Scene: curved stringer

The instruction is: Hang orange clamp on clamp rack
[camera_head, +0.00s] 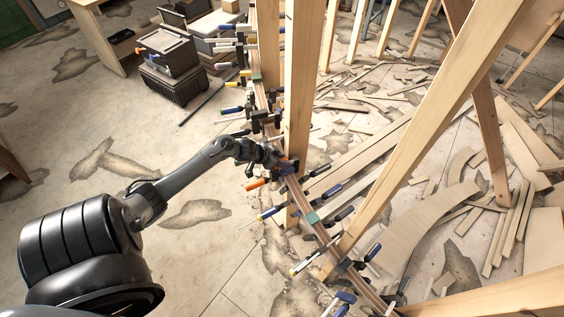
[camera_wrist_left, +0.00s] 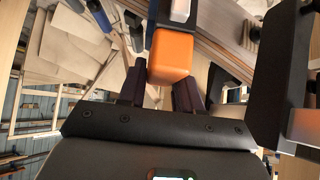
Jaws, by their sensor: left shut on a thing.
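The orange clamp's handle (camera_head: 256,184) shows in the head view beside the curved stringer (camera_head: 322,236), just below my left gripper (camera_head: 280,163). In the left wrist view its large orange block-like part (camera_wrist_left: 171,54) sits between the two dark fingers of my left gripper (camera_wrist_left: 158,92), which is shut on it. The rest of the clamp is hidden by the gripper and the stringer. I cannot tell whether its jaws touch the stringer. The clamp rack cannot be made out for sure. My right gripper is not in view.
Several blue-handled clamps (camera_head: 233,110) line the stringer on both sides of my gripper. Upright wooden posts (camera_head: 299,85) and a slanted beam (camera_head: 430,125) stand close by. Toolboxes (camera_head: 170,62) stand at the back left. Wood offcuts (camera_head: 440,215) cover the right floor; the left floor is mostly open.

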